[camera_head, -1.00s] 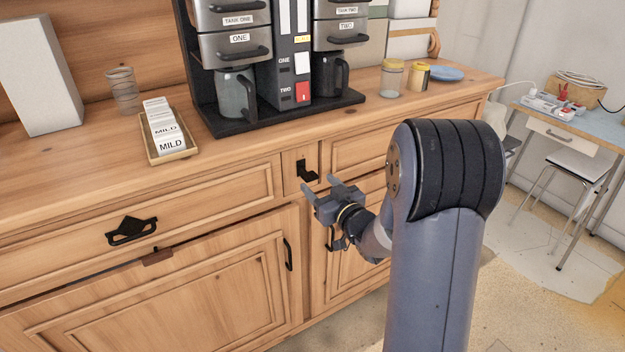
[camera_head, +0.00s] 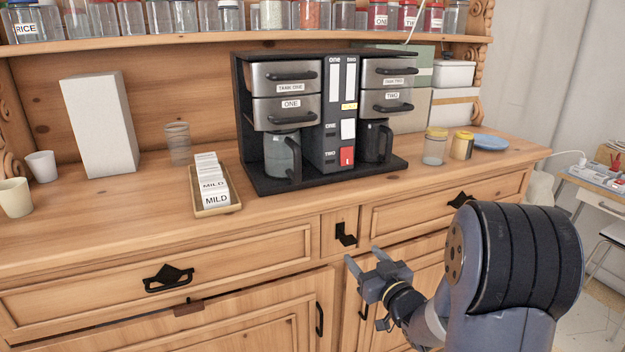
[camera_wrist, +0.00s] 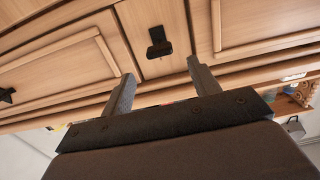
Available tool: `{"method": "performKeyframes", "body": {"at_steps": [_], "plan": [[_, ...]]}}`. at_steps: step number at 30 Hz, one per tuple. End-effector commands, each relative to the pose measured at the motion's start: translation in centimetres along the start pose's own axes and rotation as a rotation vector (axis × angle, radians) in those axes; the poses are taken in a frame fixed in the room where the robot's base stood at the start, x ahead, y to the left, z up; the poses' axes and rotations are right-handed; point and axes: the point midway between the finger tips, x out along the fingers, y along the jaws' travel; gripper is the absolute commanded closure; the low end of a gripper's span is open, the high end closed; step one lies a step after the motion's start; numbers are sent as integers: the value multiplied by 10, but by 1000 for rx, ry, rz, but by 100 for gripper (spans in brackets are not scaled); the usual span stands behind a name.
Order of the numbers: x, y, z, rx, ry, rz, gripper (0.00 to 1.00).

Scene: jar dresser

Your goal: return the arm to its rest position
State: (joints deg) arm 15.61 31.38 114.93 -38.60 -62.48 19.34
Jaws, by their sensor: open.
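My gripper (camera_head: 364,258) is in front of the wooden dresser (camera_head: 270,222), just below the countertop edge and near the small middle panel with a black latch (camera_head: 345,235). Its two fingers are spread apart with nothing between them. In the wrist view my gripper (camera_wrist: 157,78) also shows open and empty, and the black latch (camera_wrist: 158,42) lies beyond the fingertips. My arm is folded at the lower right of the head view.
On the countertop stand a two-sided coffee machine (camera_head: 328,120), a tray of MILD packets (camera_head: 212,190), two lidded jars (camera_head: 435,147) and a blue plate (camera_head: 490,142). Jars line the shelf above. A side table (camera_head: 600,190) is at the right.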

Motion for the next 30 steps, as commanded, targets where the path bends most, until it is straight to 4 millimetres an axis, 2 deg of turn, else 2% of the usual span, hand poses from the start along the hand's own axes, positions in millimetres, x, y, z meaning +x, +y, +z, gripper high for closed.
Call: {"method": "performKeyframes", "body": {"at_steps": [3, 13, 30], "plan": [[25, -1, -1, 0, 1, -4, 42], [87, -1, -1, 1, 0, -2, 42], [83, 0, 0, 84, 0, 0, 42]]}}
